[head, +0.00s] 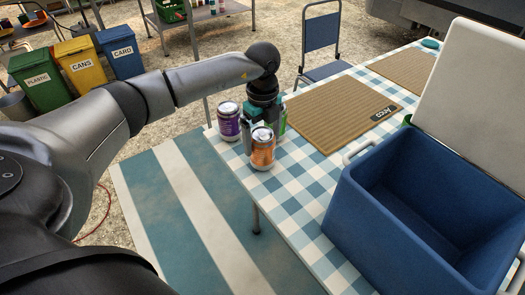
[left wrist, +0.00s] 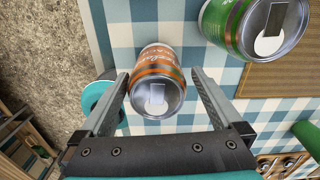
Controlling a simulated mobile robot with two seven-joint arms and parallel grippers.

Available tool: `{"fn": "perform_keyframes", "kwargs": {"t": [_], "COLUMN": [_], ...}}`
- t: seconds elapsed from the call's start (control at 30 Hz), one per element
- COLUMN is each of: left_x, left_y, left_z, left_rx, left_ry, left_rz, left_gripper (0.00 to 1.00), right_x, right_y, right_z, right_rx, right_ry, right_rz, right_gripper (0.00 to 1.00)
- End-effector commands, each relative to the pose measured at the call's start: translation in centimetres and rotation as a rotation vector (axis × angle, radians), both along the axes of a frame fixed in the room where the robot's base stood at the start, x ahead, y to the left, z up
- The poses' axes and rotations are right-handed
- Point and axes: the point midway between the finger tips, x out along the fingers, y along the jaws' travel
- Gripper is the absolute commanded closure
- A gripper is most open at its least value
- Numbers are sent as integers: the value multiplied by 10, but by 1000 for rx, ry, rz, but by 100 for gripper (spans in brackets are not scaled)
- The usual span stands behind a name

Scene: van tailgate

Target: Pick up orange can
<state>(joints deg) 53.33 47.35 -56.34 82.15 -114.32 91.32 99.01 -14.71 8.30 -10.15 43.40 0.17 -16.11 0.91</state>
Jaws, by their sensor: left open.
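The orange can (head: 262,152) stands upright on the checkered table near its left corner. In the left wrist view the orange can (left wrist: 158,68) appears between my two fingers, with its lid toward the camera. My left gripper (head: 263,124) is open above and just behind the can in the head view. Its fingers (left wrist: 160,76) show apart on either side of the can in the wrist view, with no clear contact. I cannot tell how far down they reach. My right gripper is not in view.
A purple can (head: 229,124) stands close on the left. A green can (left wrist: 245,22) stands close by, mostly hidden in the head view. A teal round item (left wrist: 100,98) is partly behind a finger. A blue cooler (head: 385,205) fills the right; a brown mat (head: 335,108) lies behind.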

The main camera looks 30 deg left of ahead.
Motion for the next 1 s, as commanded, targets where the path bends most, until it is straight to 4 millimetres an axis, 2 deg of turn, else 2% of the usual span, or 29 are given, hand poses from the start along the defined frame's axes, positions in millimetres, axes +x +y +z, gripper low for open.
{"fn": "perform_keyframes", "kwargs": {"t": [0.17, 0.6, 0.93, 1.0], "left_x": [-2, -5, -5, -5], "left_y": [-1, -4, -4, -4], "left_z": [-10, -50, -53, -52], "left_rx": [0, -1, -1, 0], "left_ry": [1, 1, 0, 0], "left_rz": [-1, 0, -1, -1], "left_gripper": [0, 0, 0, 6], "right_x": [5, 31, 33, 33], "right_y": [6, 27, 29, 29], "right_z": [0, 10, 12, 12], "right_rx": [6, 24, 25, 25], "right_ry": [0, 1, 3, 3], "right_rz": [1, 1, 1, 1], "right_gripper": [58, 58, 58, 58]}}
